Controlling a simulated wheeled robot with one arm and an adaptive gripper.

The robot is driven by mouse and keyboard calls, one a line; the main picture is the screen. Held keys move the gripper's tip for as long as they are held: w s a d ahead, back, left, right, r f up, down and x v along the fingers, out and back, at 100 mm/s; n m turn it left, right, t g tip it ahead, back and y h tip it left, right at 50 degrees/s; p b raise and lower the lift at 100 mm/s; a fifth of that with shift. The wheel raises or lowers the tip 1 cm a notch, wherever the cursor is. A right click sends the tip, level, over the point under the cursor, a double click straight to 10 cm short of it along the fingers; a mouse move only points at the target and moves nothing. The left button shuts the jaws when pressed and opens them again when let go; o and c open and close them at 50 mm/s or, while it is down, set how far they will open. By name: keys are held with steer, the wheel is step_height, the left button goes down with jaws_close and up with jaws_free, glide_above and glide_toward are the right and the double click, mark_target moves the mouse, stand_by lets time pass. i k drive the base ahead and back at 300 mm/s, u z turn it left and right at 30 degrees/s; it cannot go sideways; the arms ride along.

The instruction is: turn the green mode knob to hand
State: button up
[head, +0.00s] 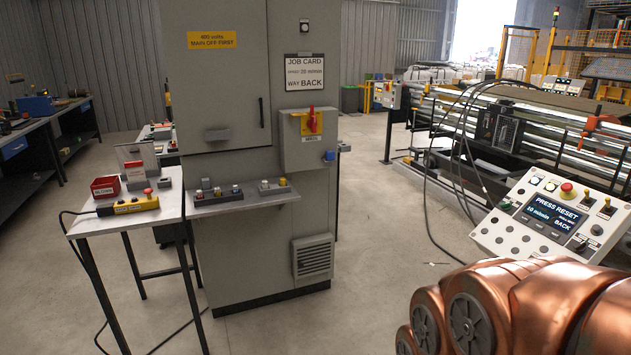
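A tilted white control panel (487,236) stands at the right, with a dark screen (552,218) reading "PRESS RESET", "10 m/min" and "BACK". It carries a red mushroom button (567,190), small switches with yellow plates (588,200), a dark knob (577,243) at its lower right and several grey buttons. Their settings are too small to read. My copper-coloured arm fills the lower right corner, in front of the panel's bottom edge. My gripper is not in view.
A grey cabinet (225,90) bears a red main switch (314,120), a job card (305,72) and a shelf (245,202) with small switch boxes. A side table (110,221) holds a yellow pendant (128,205). Cables hang beside the roller machine (440,115).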

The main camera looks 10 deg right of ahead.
mark_target(506, 206)
steer(key=z, duration=0.4)
steer(key=i, duration=1.85)
steer(key=z, duration=0.7)
steer(key=i, duration=0.45)
steer(key=z, duration=0.15)
